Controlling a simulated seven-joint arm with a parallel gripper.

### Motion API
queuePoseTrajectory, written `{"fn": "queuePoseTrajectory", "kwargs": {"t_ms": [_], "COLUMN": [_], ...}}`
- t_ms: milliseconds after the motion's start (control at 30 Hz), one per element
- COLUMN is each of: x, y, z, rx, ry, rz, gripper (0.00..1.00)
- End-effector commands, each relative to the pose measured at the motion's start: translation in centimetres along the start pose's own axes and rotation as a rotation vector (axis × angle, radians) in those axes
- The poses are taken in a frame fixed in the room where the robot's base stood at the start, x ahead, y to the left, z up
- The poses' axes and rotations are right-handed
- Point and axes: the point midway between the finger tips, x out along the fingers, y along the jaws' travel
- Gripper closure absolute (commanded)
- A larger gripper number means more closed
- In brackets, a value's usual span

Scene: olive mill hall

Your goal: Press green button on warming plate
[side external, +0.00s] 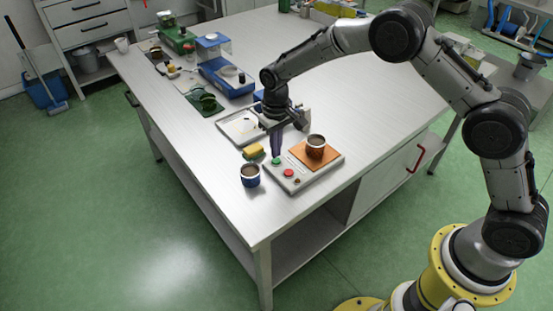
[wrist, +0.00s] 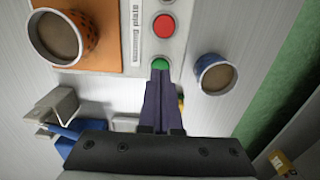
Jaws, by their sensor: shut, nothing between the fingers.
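The warming plate (side external: 318,174) is a pale box with an orange-brown heating pad (side external: 311,156) near the front corner of the steel table. Its green button (side external: 277,161) and red button (side external: 289,173) sit on the panel edge. In the wrist view the green button (wrist: 160,64) lies right at my fingertips, below the red button (wrist: 164,26). My gripper (side external: 276,155) is shut and empty, pointing down at the green button. The fingertips (wrist: 160,74) cover part of it; I cannot tell whether they touch it or hover just above.
A brown cup (side external: 315,147) stands on the pad. A blue cup (side external: 250,177) stands left of the plate, beside a yellow sponge (side external: 254,151). A white tray (side external: 237,127) and a blue scale (side external: 225,76) lie farther back. The table's right side is clear.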

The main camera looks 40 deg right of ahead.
Motion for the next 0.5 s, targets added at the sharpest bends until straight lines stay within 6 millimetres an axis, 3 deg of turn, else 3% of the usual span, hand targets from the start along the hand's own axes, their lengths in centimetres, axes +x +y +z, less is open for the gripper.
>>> {"fn": "queuePoseTrajectory", "kwargs": {"t_ms": [500], "x": [0.51], "y": [0.0], "z": [0.01], "rx": [0.0], "ry": [-0.001], "rz": [0.0], "gripper": [1.0]}}
